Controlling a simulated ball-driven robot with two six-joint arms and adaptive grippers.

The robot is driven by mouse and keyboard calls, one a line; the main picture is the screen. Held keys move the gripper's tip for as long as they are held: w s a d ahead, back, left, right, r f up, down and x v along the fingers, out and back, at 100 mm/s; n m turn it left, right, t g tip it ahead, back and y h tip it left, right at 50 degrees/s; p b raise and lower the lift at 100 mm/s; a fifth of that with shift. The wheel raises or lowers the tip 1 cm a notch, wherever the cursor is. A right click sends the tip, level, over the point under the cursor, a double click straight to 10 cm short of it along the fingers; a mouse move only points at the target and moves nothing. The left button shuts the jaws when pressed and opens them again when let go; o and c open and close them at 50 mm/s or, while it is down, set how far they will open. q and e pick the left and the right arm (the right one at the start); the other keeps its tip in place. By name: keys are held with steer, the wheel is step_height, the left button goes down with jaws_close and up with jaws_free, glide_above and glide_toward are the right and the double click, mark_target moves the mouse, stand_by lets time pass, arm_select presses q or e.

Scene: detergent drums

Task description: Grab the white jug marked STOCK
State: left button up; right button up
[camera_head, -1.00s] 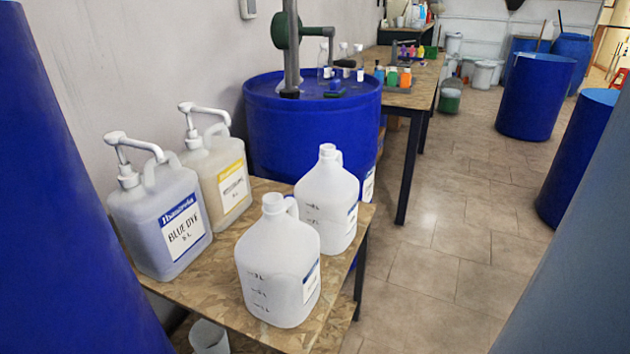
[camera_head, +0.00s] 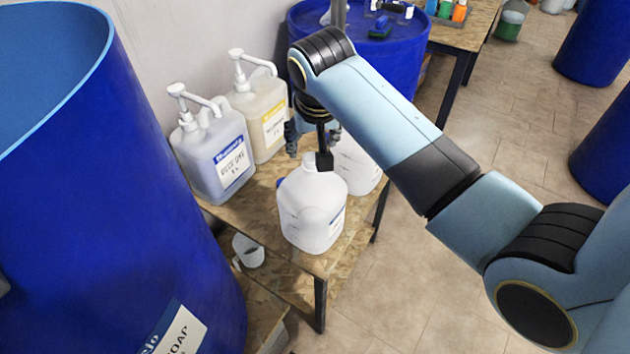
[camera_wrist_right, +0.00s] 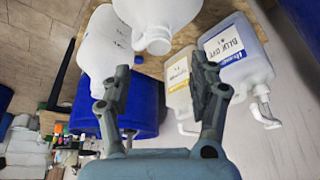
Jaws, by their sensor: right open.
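Two white jugs stand on the wooden table; I cannot read STOCK on either label. The front jug (camera_head: 312,218) has its neck beside my right gripper (camera_head: 308,150), which hangs over the table behind and above it. The rear jug (camera_head: 362,165) is partly hidden by my right arm. In the right wrist view my right gripper (camera_wrist_right: 160,66) is open and empty. The front jug's capped neck (camera_wrist_right: 157,44) shows beyond and between its fingers, apparently not gripped. The rear jug (camera_wrist_right: 103,42) is to the left there. My left gripper is not in view.
Behind the jugs stand a BLUE DYE pump bottle (camera_head: 212,160) and a yellow-labelled pump bottle (camera_head: 262,115). A large blue drum (camera_head: 110,190) rises at left, another (camera_head: 400,40) behind. A white cup (camera_head: 248,250) sits below the table.

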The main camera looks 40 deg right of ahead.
mark_target(312, 159)
steer(key=x, duration=0.9)
steer(key=shift+d+f, duration=0.15)
steer(key=shift+d, duration=0.05)
jaws_close()
